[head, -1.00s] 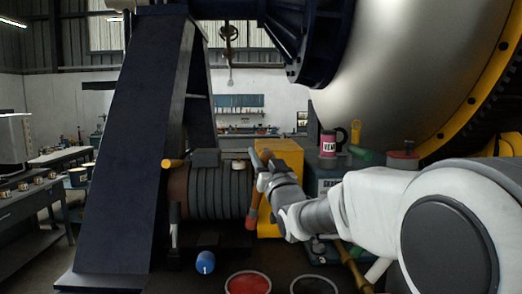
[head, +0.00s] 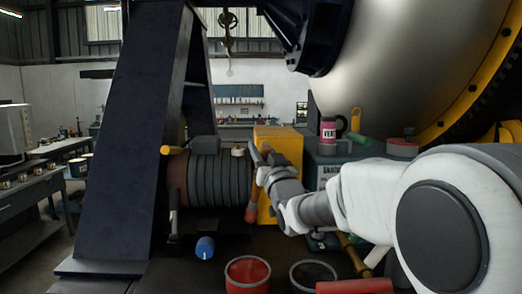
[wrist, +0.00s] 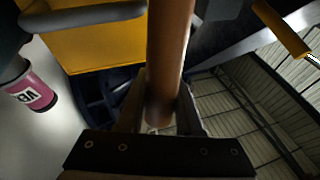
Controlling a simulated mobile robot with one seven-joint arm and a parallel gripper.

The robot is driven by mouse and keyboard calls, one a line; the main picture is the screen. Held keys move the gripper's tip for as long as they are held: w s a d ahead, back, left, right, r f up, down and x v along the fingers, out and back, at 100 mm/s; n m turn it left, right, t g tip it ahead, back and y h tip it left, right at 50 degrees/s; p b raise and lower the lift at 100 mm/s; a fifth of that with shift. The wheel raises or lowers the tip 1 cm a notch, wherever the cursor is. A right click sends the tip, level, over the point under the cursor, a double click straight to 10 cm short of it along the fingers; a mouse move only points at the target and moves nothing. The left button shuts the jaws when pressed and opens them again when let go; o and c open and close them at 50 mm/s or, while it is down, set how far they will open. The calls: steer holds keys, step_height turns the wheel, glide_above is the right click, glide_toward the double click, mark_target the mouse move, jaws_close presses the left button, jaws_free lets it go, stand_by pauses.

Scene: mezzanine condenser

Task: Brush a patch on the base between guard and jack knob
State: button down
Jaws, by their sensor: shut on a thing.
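My gripper (head: 263,163) is shut on a brown-orange round handle, probably the brush (head: 252,212), whose orange lower end hangs in front of the yellow block. In the wrist view the handle (wrist: 170,55) runs up from between my fingers (wrist: 160,118). Its bristles cannot be made out. The yellow block (head: 284,141), which may be the guard, stands behind my gripper and also shows in the wrist view (wrist: 105,45). A yellow knob (head: 172,150), perhaps the jack knob, sticks out left of a ribbed dark drum (head: 215,180). The dark base (head: 190,270) lies below; no patch is distinguishable.
An open red tin (head: 247,275) and a black tin (head: 313,277) stand at the front. A blue cylinder (head: 205,247) lies left of them. A dark slanted support (head: 125,150) rises at left.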

steer(key=shift+f+b, duration=0.65)
steer(key=shift+b, duration=0.1)
steer(key=shift+a, duration=0.1)
steer(key=shift+a+f+b, duration=0.1)
steer(key=shift+a+b, duration=0.2)
steer(key=shift+b, duration=0.05)
steer(key=a+b, duration=0.4)
steer(key=a, duration=0.2)
steer(key=shift+a, duration=0.35)
steer(key=shift+b, duration=0.35)
